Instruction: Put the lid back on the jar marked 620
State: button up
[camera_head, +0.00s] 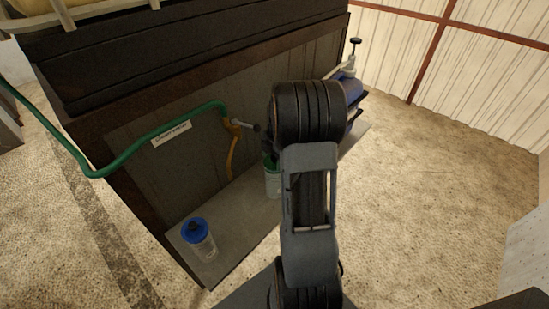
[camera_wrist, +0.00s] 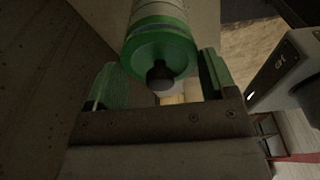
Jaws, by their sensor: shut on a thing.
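A jar (camera_head: 272,184) with a green lid (camera_head: 270,164) stands on the shelf, partly hidden behind my arm. In the wrist view the green lid (camera_wrist: 160,48) has a dark knob (camera_wrist: 160,76) facing the camera, with the pale, banded jar body (camera_wrist: 158,8) beyond it. My gripper (camera_wrist: 160,62) has one green finger on each side of the lid and is shut on it. The lid looks to be on or right at the jar mouth; I cannot tell whether it is fully seated. No number is readable on the jar.
A clear jar (camera_head: 205,246) with a blue lid (camera_head: 195,230) stands at the shelf's near end. A green hose (camera_head: 150,137) with an orange fitting (camera_head: 233,128) runs along the cabinet wall behind. Blue items (camera_head: 352,90) stand further right. The shelf (camera_head: 240,222) is bare between the two jars.

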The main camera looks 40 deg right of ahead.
jog(key=o, duration=0.8)
jog(key=shift+r, duration=0.2)
jog(key=shift+r+p, duration=2.35)
jog(key=shift+r, duration=1)
jog(key=shift+c, duration=0.2)
grip_shut()
